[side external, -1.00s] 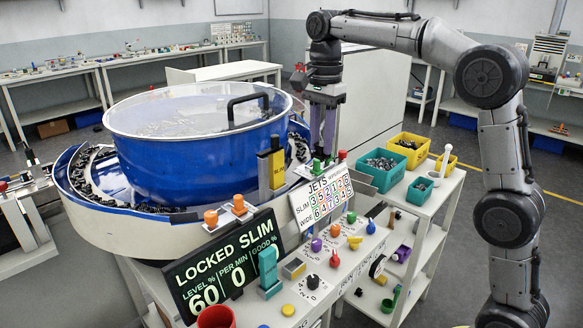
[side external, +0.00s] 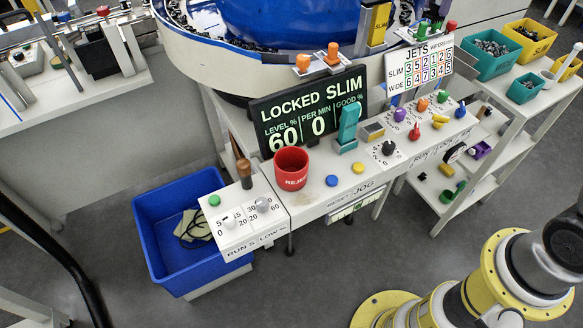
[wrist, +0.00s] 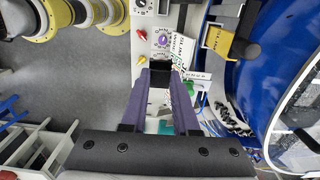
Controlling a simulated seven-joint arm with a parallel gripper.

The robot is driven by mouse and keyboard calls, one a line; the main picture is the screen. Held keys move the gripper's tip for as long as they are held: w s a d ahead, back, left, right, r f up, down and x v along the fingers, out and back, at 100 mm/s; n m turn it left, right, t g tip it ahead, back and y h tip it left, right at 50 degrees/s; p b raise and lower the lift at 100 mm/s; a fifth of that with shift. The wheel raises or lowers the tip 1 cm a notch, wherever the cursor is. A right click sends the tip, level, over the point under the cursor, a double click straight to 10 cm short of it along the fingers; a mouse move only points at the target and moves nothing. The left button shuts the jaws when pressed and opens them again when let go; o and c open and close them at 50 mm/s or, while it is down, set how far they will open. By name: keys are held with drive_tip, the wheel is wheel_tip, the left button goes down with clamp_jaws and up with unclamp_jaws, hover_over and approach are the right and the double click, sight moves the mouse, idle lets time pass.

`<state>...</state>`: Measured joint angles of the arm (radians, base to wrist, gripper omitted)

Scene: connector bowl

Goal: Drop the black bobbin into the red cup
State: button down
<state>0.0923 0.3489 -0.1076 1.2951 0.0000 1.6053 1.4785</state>
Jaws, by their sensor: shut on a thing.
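The red cup (side external: 291,168), marked REJECT, stands upright on the white console at its front left in the side view. Its opening faces up and its inside looks empty. My gripper (wrist: 160,75) shows in the wrist view with two long purple fingers. A dark piece, seemingly the black bobbin (wrist: 159,69), sits between the fingertips. Its shape is hard to make out. The gripper is above the console area beside the blue bowl (wrist: 255,95). The side view now does not show the gripper, and I cannot see the red cup in the wrist view.
The LOCKED SLIM display (side external: 312,110) stands behind the cup. A teal lever (side external: 348,126), a brown-handled lever (side external: 244,172) and several coloured knobs rise from the console. Teal tubs (side external: 490,56) stand at right.

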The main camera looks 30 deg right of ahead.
drive_tip(key=shift+w+m, duration=0.35)
drive_tip(key=shift+m, duration=0.35)
drive_tip(key=w+a+f+m, duration=0.1)
drive_tip(key=w+a+f, duration=0.15)
drive_tip(key=a, duration=0.45)
drive_tip(key=w+a+f+m, duration=0.1)
drive_tip(key=a+f, duration=0.2)
drive_tip(key=a, duration=0.3)
drive_tip(key=s+a+f+n, duration=0.2)
drive_tip(key=s+a+f, duration=0.1)
drive_tip(key=a, duration=0.5)
drive_tip(key=s+a+f+n, duration=0.1)
drive_tip(key=s+a+f, duration=0.2)
drive_tip(key=a, duration=0.6)
drive_tip(key=shift+s+d+f, duration=0.1)
drive_tip(key=shift+f, duration=2.25)
drive_tip(key=c, duration=0.6)
unclamp_jaws()
